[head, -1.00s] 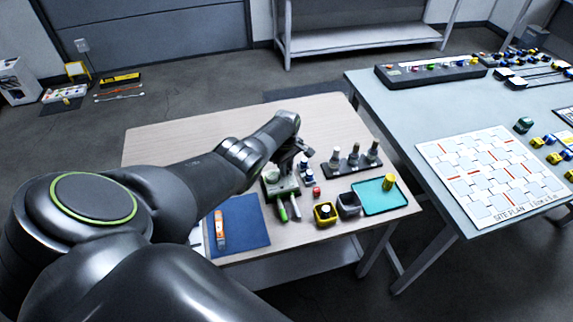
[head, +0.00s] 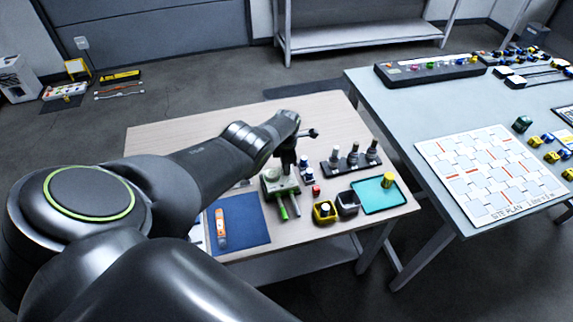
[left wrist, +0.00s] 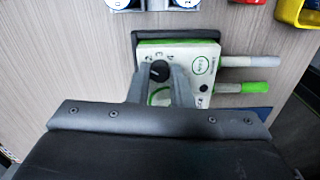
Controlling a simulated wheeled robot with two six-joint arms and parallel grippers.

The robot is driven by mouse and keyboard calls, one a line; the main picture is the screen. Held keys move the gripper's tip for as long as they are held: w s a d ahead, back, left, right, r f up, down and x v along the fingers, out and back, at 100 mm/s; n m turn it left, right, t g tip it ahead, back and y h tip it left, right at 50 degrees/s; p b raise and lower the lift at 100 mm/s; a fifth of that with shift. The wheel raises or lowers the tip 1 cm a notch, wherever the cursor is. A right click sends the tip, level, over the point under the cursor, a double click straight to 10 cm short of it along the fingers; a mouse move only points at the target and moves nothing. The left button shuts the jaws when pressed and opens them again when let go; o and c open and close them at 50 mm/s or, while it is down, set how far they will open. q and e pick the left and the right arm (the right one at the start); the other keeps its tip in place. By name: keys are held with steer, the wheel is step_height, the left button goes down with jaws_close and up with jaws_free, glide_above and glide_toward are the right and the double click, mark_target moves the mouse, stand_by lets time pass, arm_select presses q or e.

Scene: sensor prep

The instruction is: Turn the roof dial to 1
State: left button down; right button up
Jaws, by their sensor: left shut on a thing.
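The roof device is a pale and green box (head: 285,187) on the wooden table, with two green-and-grey handles towards its front. It also shows in the left wrist view (left wrist: 204,58), on a dark base, with a round green-ringed label. Its black dial (left wrist: 159,71) has small marks around it, too small to read for certain. My left gripper (head: 288,164) points down onto the box. In the left wrist view its fingers (left wrist: 160,77) are shut on the dial, one on each side. The dial is hidden in the head view. My right gripper is not in view.
Close to the box are small blue-and-white bottles (head: 304,165), a red piece (head: 316,190), a yellow bin (head: 324,212) and a black bin (head: 348,204). A dark rack (head: 350,165) stands to the right. A blue mat (head: 245,232) with an orange tool lies left.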

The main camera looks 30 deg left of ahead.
arm_select(q)
steer(key=n, duration=0.5)
steer(key=shift+n, duration=0.4)
stand_by(0.4)
steer(key=c, duration=1.3)
jaws_free()
steer(key=shift+r, duration=0.1)
